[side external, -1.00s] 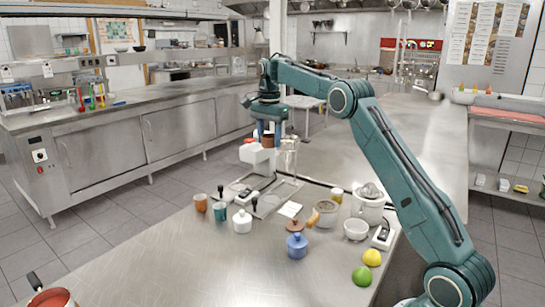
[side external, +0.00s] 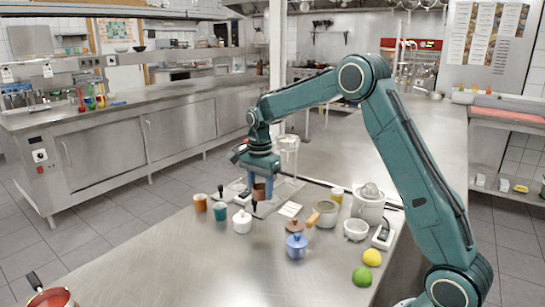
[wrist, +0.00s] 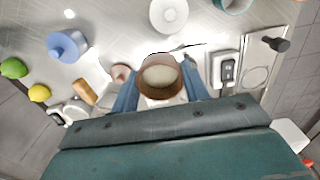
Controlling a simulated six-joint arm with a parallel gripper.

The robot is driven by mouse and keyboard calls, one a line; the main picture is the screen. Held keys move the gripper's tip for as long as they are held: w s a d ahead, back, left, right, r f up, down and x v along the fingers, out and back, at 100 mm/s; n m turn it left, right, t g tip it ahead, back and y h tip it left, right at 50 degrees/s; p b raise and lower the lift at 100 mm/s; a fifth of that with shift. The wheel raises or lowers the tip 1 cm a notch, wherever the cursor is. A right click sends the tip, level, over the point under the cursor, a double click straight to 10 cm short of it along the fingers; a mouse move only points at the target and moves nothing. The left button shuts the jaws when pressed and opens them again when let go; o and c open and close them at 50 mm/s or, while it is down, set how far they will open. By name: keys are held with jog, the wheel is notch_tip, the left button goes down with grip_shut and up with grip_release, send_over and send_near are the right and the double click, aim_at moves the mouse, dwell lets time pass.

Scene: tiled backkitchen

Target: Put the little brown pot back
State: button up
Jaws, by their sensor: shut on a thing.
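The little brown pot (side external: 259,191) is between my gripper's blue fingers, which are shut on it. My gripper (side external: 259,187) points down over the worktop, behind the white lidded pot. In the wrist view the brown pot (wrist: 160,78) is seen from above, round, with a pale inside, and a finger of my gripper (wrist: 161,88) is on each side. It looks upright and held above the counter; the exact gap below it is hard to tell.
An orange-brown cup (side external: 200,202), teal cup (side external: 220,211) and white lidded pot (side external: 242,222) stand left and in front. The front-left counter (side external: 170,255) is clear.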

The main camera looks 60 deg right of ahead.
send_over(268, 240)
notch_tip(268, 240, down, 5)
jog(key=shift+r, duration=0.1)
jog(key=shift+f, duration=0.3)
jog(key=shift+f, duration=1.45)
jog(key=shift+d+f, duration=0.1)
jog(key=shift+f, duration=0.15)
dwell(0.3)
jog(key=o, duration=1.2)
jog(key=shift+o, duration=0.6)
jog(key=shift+o, duration=1.2)
